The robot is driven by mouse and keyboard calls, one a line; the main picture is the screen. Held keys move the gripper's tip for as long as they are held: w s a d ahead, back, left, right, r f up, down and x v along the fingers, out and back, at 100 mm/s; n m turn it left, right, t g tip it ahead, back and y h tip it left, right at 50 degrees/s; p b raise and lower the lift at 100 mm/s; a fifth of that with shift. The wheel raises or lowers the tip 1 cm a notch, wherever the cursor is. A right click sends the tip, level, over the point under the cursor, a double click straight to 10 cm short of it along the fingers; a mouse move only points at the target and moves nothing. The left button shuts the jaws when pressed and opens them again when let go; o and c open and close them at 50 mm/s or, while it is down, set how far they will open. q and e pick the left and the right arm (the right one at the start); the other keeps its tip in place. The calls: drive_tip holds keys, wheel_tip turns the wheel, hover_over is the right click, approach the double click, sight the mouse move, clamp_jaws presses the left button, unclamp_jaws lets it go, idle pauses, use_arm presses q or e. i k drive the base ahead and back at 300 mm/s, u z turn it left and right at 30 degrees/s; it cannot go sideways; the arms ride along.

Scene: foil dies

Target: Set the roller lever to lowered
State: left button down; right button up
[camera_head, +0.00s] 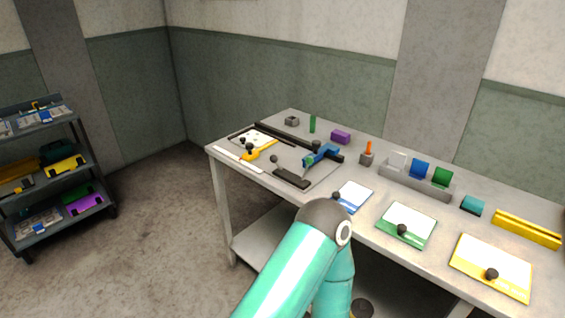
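On the left part of the table, a grey machine plate (322,172) carries a dark rail (276,133). A blue part (321,155) with a dark knob sits at the rail's right end. A yellow part (262,151) stands beside a white dotted sheet (256,139). A black bar (291,178) lies at the plate's front. I cannot tell for sure which part is the roller lever, nor whether it is raised or lowered. One teal arm of mine is at the bottom middle, before the table. Neither gripper shows.
An orange upright piece (368,147) stands in a grey block. A grey rack (424,188) holds white, blue and green pieces. Blue, green (407,217) and yellow (487,262) framed plates lie along the front. A shelf cart (45,178) stands far left. Floor between is clear.

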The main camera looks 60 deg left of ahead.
sight(309, 160)
drive_tip(key=u, duration=0.4)
drive_tip(key=k, duration=0.4)
drive_tip(key=u, duration=0.2)
drive_tip(key=i, duration=0.5)
drive_tip(key=u, duration=0.1)
